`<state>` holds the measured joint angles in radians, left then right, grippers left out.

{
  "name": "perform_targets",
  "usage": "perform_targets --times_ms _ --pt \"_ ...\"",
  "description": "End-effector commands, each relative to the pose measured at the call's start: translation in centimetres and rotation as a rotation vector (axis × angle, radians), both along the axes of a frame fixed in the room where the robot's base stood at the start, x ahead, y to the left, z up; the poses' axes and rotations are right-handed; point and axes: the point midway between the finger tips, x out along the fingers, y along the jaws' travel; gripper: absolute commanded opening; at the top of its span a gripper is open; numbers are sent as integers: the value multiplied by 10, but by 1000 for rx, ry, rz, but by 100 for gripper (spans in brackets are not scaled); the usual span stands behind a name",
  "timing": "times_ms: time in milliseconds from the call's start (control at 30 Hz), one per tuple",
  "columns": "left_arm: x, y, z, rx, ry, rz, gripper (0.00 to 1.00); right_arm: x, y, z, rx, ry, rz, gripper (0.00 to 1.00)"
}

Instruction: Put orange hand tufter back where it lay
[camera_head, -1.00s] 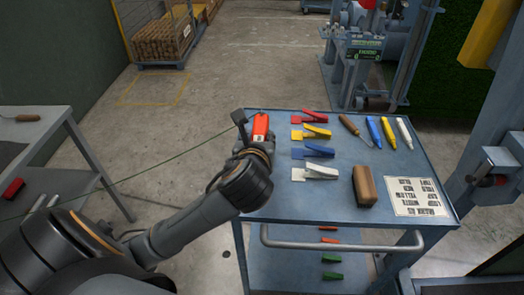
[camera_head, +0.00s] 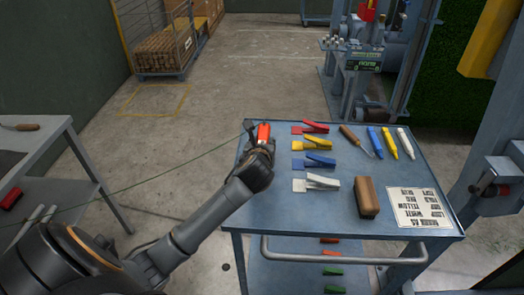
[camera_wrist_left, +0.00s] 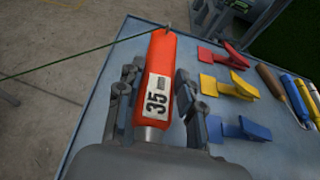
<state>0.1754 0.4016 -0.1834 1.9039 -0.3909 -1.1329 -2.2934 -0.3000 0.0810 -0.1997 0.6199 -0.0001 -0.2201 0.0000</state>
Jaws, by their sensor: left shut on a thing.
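The orange hand tufter (camera_head: 263,132) is at the far left corner of the blue cart top (camera_head: 310,215). My left gripper (camera_head: 262,142) is shut on it. In the left wrist view, the tufter (camera_wrist_left: 161,60) lies between the two fingers of my left gripper (camera_wrist_left: 155,92), with a white label reading 35 and a metal collar at its near end. I cannot tell whether it touches the cart top or hangs just above it. My right gripper is not in view.
Red, yellow, blue and white clips (camera_head: 318,182) stand in a column right of the tufter. An awl (camera_head: 355,138), markers (camera_head: 389,142), a wooden block (camera_head: 366,197) and a printed sheet (camera_head: 419,207) lie further right. A thin green line (camera_head: 150,182) crosses the left side.

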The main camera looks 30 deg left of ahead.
Motion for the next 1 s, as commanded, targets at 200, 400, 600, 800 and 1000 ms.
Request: perform_targets --times_ms 200,400,600,800,1000 --pt "1 1 -28 0 -1 0 0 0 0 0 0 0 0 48" --pt "1 0 -30 1 -3 -1 0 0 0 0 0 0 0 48" --pt "1 1 -33 2 -2 0 0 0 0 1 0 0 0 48" --pt "0 0 -35 1 2 1 60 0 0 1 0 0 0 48" --pt "0 0 -34 1 2 1 60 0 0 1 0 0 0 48"
